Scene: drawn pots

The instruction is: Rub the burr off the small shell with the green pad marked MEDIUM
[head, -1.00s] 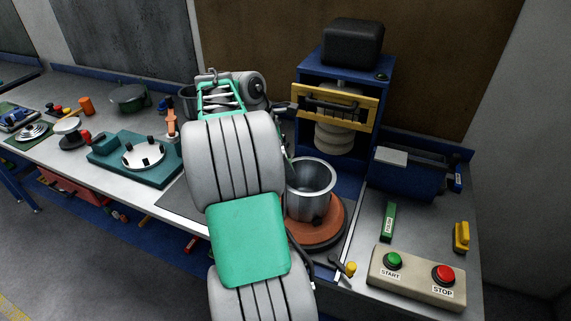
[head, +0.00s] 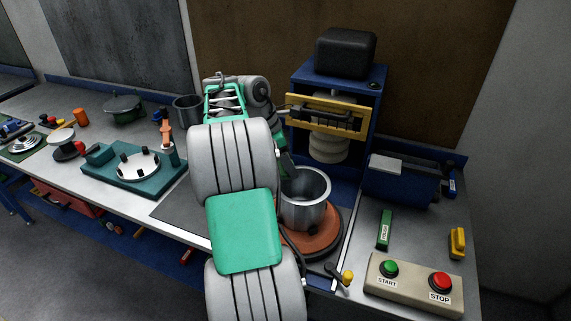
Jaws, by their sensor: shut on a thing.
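The small shell (head: 306,206) is a bare metal pot, upright and open at the top, on the orange round turntable (head: 329,240) right of my arm. My gripper (head: 288,170) reaches down at the shell's left rim and is shut on it; my arm partly hides the fingers. The green pad (head: 384,230) lies on the bench right of the turntable, its white label too small to read surely. It is apart from my gripper. No burr can be made out on the shell.
A control box with START (head: 389,269) and STOP (head: 440,282) buttons stands at the front right. A yellow pad (head: 457,243) and a blue one (head: 452,187) lie at the right. A blue press (head: 364,105) stands behind the shell. A teal fixture (head: 140,176) stands left.

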